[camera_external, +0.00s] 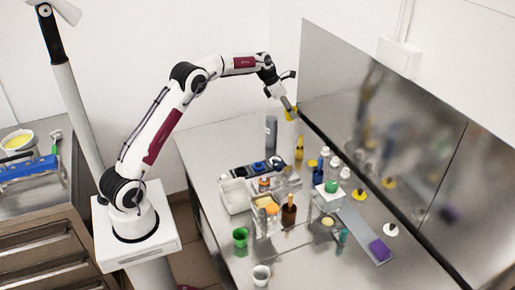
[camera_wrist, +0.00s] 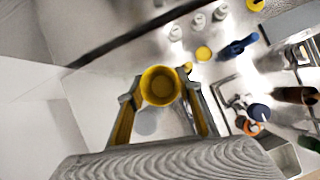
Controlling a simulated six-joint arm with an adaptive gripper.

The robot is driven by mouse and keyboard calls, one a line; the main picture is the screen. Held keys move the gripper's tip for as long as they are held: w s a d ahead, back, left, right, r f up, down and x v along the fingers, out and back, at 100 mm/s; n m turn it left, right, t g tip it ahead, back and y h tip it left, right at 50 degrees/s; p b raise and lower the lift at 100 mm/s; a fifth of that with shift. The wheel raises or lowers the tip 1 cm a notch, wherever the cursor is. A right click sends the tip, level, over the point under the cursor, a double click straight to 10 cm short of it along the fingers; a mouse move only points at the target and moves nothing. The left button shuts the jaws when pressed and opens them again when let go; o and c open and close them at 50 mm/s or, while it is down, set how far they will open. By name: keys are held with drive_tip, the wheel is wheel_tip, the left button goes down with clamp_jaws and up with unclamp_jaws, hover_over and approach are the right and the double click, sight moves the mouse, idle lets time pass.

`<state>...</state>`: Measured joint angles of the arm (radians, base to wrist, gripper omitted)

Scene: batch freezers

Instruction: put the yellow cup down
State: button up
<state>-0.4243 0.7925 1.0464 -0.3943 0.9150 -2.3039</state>
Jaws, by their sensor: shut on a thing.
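The yellow cup (camera_wrist: 160,86) is held between the two fingertips of my gripper (camera_wrist: 160,100) in the wrist view. I look into its open top. The exact height of the cup over the table is hard to tell.
Bottles, including a yellow one (camera_external: 299,148) and a grey cylinder (camera_external: 271,132), stand nearby. The steel panel (camera_external: 375,120) rises behind. The table's back left (camera_external: 225,140) is clear.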

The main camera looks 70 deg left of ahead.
drive_tip(key=s+a+f+n, duration=0.1)
drive_tip(key=s+a+f, duration=0.1)
drive_tip(key=a, duration=0.7)
drive_tip(key=s+a+f+n+y, duration=0.1)
drive_tip(key=s+a+f, duration=0.2)
drive_tip(key=a, duration=0.6)
wheel_tip(320, 180, down, 2)
drive_tip(key=shift+s+f, duration=0.15)
drive_tip(key=shift+s, duration=0.1)
drive_tip(key=shift+d+f, duration=0.1)
drive_tip(key=shift+f, duration=2.4)
drive_tip(key=shift+f, duration=0.1)
drive_tip(key=shift+f, duration=2.4)
drive_tip(key=shift+f, duration=0.15)
